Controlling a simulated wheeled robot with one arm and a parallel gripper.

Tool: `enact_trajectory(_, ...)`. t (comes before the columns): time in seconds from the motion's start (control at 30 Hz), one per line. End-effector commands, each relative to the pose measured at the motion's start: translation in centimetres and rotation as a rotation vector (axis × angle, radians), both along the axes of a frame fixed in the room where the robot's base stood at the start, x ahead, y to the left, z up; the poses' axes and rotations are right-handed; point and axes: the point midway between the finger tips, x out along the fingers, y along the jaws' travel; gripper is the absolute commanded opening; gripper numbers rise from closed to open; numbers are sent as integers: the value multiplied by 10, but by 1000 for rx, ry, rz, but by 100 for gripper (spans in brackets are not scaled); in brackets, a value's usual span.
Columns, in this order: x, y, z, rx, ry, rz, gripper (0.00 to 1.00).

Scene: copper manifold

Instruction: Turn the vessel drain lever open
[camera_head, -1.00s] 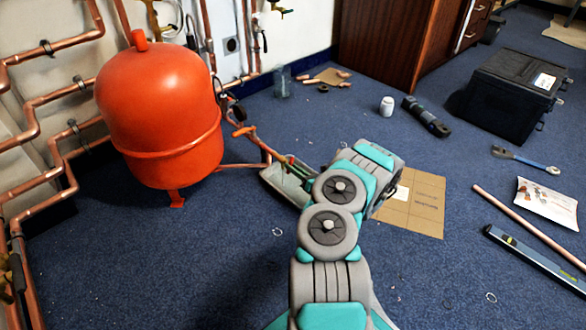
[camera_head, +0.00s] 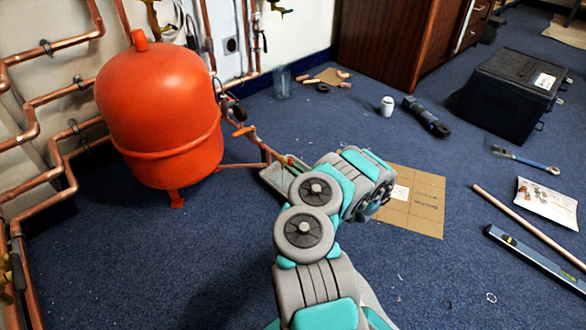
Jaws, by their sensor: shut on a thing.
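The vessel is a red-orange tank (camera_head: 160,115) standing on short legs at the left. A copper pipe (camera_head: 268,150) runs from beside it towards the floor on its right, with an orange fitting (camera_head: 243,131) at its upper end. A small red part (camera_head: 290,160), which may be the drain lever, shows at the pipe's lower end; its exact position is too small to read.
Copper pipes (camera_head: 60,150) line the left wall. Flat cardboard (camera_head: 418,210) lies right of my arm. A black toolbox (camera_head: 510,90), white jar (camera_head: 387,106), spirit level (camera_head: 535,258) and copper tube (camera_head: 530,228) are farther right. The carpet in the left foreground is clear.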

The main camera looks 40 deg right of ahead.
Motion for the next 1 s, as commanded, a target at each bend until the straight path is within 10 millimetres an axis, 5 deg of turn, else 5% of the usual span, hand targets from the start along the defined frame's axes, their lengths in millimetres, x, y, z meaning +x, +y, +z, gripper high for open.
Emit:
enact_trajectory(0.17, 0, 0, 0, -1, 0, 0, 0)
enact_trajectory(0.2, 0, 0, 0, -1, 0, 0, 18)
enact_trajectory(0.47, 0, 0, 0, 0, 0, 0, 47)
enact_trajectory(0.77, -3, -1, 1, 1, 0, -1, 47)
enact_trajectory(1.0, -36, -4, 2, 1, 1, -3, 47)
